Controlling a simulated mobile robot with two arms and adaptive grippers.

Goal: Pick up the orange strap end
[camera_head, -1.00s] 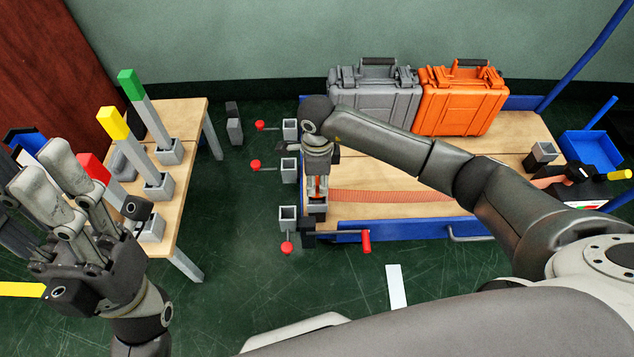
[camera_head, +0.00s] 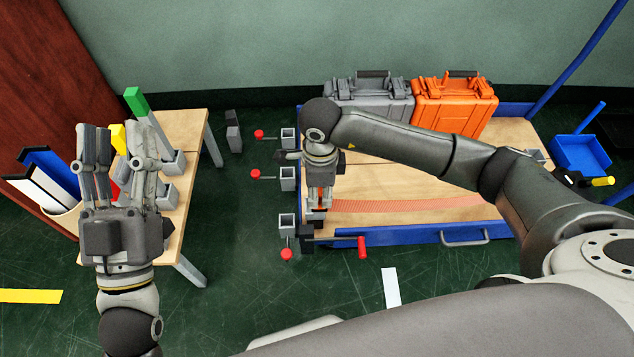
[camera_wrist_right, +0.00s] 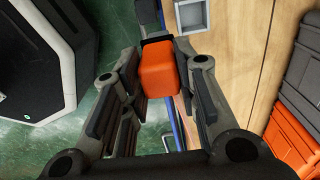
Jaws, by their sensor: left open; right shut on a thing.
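The orange strap end (camera_wrist_right: 158,70) is a small orange block between the fingers of my right gripper in the right wrist view. My right gripper (camera_head: 319,203) is shut on it, pointing down at the front left corner of the wooden cart bed. In the head view the fingers mostly hide the block. A flat orange-red strap (camera_head: 410,204) runs right from there across the bed. My left gripper (camera_head: 118,135) is open and empty at the left, fingers up, in front of the small table.
Grey and orange cases (camera_head: 455,103) stand at the back of the blue-edged cart (camera_head: 420,233). Grey sockets with red knobs (camera_head: 288,180) line its left edge. A small wooden table (camera_head: 190,215) holds coloured posts at left. Green floor lies between.

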